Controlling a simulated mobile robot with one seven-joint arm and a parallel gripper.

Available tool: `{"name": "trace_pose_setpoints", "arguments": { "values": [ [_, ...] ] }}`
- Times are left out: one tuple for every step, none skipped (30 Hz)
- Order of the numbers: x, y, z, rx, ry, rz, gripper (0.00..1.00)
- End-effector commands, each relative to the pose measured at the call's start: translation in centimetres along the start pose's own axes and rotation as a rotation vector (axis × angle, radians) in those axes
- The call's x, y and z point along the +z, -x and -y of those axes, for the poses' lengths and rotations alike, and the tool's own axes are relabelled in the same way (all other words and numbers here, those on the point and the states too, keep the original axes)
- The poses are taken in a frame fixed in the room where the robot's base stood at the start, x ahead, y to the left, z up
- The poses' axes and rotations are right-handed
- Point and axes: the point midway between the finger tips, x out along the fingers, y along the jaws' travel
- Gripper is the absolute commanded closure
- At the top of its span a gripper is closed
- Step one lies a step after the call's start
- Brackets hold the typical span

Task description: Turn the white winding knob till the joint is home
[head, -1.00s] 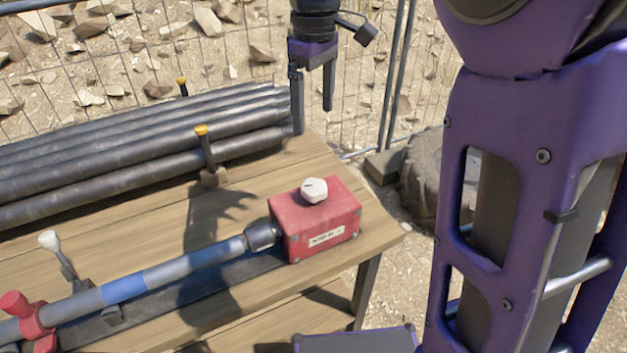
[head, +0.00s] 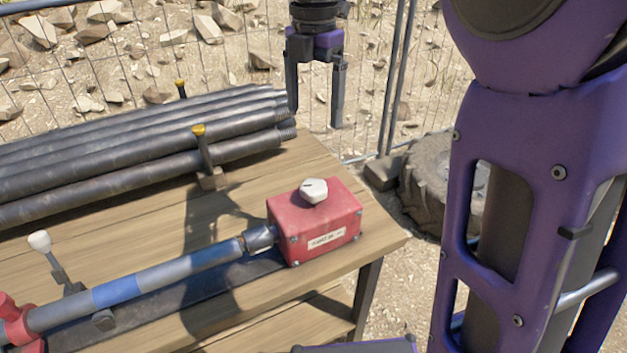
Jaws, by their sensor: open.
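The white winding knob (head: 314,190) sits on top of a red box (head: 325,236) near the right end of the wooden bench. A dark metal joint (head: 259,238) meets the box's left side, in line with a grey pipe (head: 190,262) with a blue band. Whether any gap is left at the joint is too small to tell. My gripper (head: 315,115) is open and empty, fingers pointing down. In the picture it appears above the knob, apart from it, near the pipe ends.
Several dark pipes (head: 120,165) lie stacked at the back of the bench, held by yellow-topped posts (head: 200,133). A white-knobbed lever (head: 40,242) and a red clamp (head: 14,322) stand at left. A wire fence and a tyre (head: 440,185) are beyond the bench.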

Motion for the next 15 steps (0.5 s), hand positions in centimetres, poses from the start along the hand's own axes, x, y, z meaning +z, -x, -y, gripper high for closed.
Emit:
{"name": "trace_pose_setpoints", "arguments": {
  "values": [
    [0.0,-0.3,0.0,-0.001,0.006,0.000,0.02],
    [0.0,-0.6,0.0,-0.001,0.007,-0.001,0.02],
    [0.0,-1.0,0.0,-0.002,0.007,-0.001,0.02],
    [0.0,-1.4,0.0,-0.003,0.007,-0.002,0.02],
    [0.0,-1.9,0.0,-0.003,0.006,-0.002,0.02],
    [0.0,-2.6,0.1,-0.003,0.006,-0.002,0.02],
    [0.0,-3.2,0.1,-0.004,0.005,-0.002,0.02],
    [0.0,-3.8,0.1,-0.004,0.005,-0.002,0.02],
    [0.0,-4.7,0.1,-0.004,0.005,-0.003,0.02],
    [0.0,-5.4,0.1,-0.004,0.004,-0.002,0.02],
    [0.0,-6.1,0.1,-0.005,0.004,-0.003,0.02],
    [0.0,-7.0,0.1,-0.004,0.004,-0.003,0.02],
    [0.0,-7.6,0.1,-0.005,0.004,-0.003,0.02],
    [0.0,-8.3,0.1,-0.004,0.004,-0.002,0.02],
    [-0.1,-9.2,0.1,-0.004,0.005,-0.003,0.02]
  ]
}}
